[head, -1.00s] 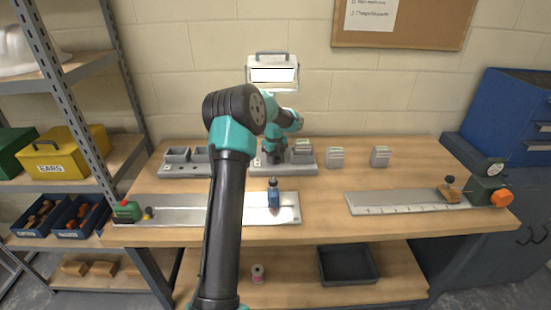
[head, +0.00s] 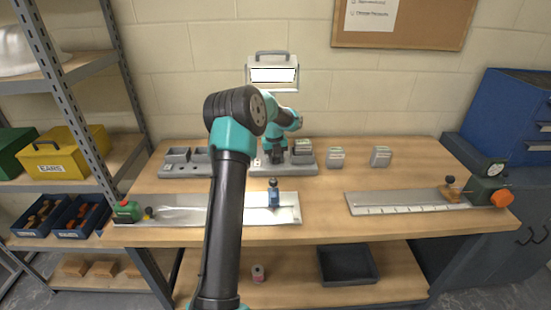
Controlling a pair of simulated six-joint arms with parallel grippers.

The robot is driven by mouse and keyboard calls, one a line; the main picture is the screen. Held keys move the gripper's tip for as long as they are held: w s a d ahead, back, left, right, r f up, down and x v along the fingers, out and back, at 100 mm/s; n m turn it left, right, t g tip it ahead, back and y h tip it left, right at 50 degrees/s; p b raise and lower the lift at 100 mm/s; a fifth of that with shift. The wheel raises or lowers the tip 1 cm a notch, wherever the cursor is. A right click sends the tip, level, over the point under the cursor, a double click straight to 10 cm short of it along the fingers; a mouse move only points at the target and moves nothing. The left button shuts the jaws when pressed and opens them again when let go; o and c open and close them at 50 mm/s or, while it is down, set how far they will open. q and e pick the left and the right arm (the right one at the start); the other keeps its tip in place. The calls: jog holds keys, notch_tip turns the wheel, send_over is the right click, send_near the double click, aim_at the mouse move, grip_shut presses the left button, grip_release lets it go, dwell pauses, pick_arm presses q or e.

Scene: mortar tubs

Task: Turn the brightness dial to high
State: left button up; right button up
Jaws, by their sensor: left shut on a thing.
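My left arm rises through the middle of the head view and bends over the bench. Its gripper (head: 277,157) points down at the grey panel (head: 308,169) at the back of the bench. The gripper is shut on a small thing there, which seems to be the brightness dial. The dial is hidden by the fingers, so its setting cannot be read. A white lamp (head: 272,75) with a lit face is on the wall straight behind the gripper. My right gripper is not in view.
A second plate with a scale (head: 400,204) lies at right. The bench between the plates is clear.

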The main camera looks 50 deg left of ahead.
aim_at(274, 158)
pick_arm(q)
jog(key=o, duration=0.9)
jog(key=shift+r, duration=0.15)
jog(key=r, duration=1.1)
jog(key=shift+s+a+r, duration=0.15)
jog(key=shift+s+r, duration=0.15)
jog(key=shift+r, duration=0.05)
